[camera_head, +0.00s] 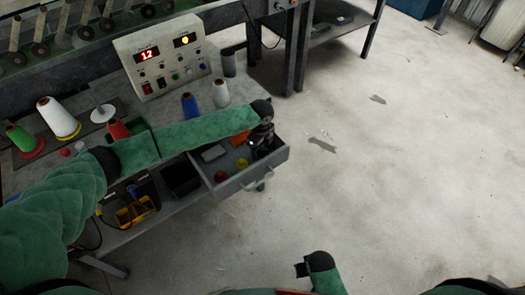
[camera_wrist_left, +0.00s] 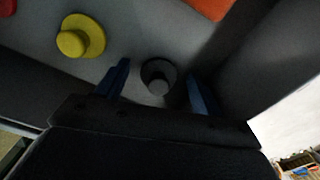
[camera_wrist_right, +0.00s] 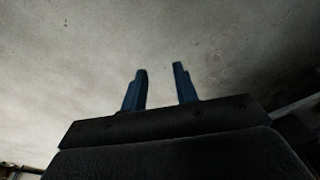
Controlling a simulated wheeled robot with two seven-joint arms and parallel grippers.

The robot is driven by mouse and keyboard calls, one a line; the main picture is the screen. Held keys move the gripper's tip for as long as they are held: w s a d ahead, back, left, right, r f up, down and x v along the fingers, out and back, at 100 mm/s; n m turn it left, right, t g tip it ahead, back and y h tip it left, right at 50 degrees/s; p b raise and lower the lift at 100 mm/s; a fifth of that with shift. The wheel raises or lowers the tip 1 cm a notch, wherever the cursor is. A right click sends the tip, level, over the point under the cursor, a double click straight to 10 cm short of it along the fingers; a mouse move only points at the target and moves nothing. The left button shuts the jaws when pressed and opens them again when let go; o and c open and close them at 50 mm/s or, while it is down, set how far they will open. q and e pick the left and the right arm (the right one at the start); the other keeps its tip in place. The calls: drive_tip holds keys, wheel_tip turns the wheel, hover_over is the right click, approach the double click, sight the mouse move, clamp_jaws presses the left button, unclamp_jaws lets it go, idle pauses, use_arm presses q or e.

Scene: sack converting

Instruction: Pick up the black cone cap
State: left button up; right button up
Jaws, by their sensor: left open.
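The black cone cap (camera_wrist_left: 151,68) shows in the left wrist view as a dark brim around a greyish centre, lying on the drawer floor. My left gripper (camera_wrist_left: 158,74) is open, with one blue finger on each side of the cap in that view; I see no contact. In the head view my left gripper (camera_head: 262,140) reaches down into the open drawer (camera_head: 262,169), and the black cap is hidden there. My right gripper (camera_wrist_right: 161,70) is open and empty over bare floor.
A yellow cap (camera_wrist_left: 80,36) lies near the black one; it also shows in the head view (camera_head: 242,164). A red cap (camera_head: 220,177) and a grey box (camera_head: 213,152) share the drawer. Thread cones and a control box (camera_head: 163,55) stand on the bench above.

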use_arm(q)
drive_tip(key=c, duration=1.1)
drive_tip(key=shift+o, duration=0.2)
